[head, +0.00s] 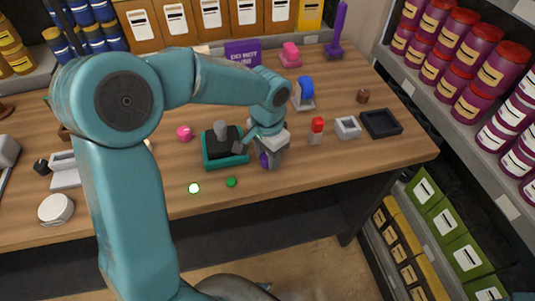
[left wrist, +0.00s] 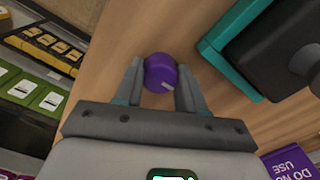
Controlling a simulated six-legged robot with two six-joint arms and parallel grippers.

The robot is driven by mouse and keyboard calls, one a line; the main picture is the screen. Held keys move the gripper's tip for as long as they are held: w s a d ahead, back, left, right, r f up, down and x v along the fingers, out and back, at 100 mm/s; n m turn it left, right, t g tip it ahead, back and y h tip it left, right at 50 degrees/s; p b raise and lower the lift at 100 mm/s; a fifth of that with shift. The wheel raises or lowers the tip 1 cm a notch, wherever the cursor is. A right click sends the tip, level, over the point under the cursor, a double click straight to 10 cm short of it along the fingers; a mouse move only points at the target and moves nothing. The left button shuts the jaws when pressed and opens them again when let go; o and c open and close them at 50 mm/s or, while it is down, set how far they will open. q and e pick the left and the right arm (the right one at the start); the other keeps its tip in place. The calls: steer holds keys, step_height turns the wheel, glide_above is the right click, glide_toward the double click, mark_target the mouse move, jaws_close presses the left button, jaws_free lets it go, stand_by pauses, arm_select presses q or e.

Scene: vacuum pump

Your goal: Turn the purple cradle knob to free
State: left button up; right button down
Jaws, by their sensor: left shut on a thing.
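The purple cradle knob (left wrist: 160,72) is round, with a pale grey mark on its face near the lower right in the left wrist view. My left gripper (left wrist: 158,82) has one finger on each side of it and is shut on it. In the head view the left gripper (head: 267,158) points down at the table beside the teal-edged black cradle (head: 224,160), and only a small part of the purple knob (head: 264,160) shows. The lettering around the knob, if any, cannot be seen. My right gripper is not in view.
A red-topped white piece (head: 317,130), a small grey box (head: 347,127) and a black tray (head: 381,123) stand to the right. A blue and white item (head: 303,93) stands behind. A green disc (head: 231,182) lies near the front edge, where the table is mostly clear.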

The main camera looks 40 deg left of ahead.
arm_select(q)
steer(key=shift+w+r, duration=0.1)
steer(key=o, duration=1.1)
steer(key=shift+c, duration=0.2)
step_height(320, 180, up, 16)
steer(key=p, duration=0.1)
steer(key=shift+r, duration=0.15)
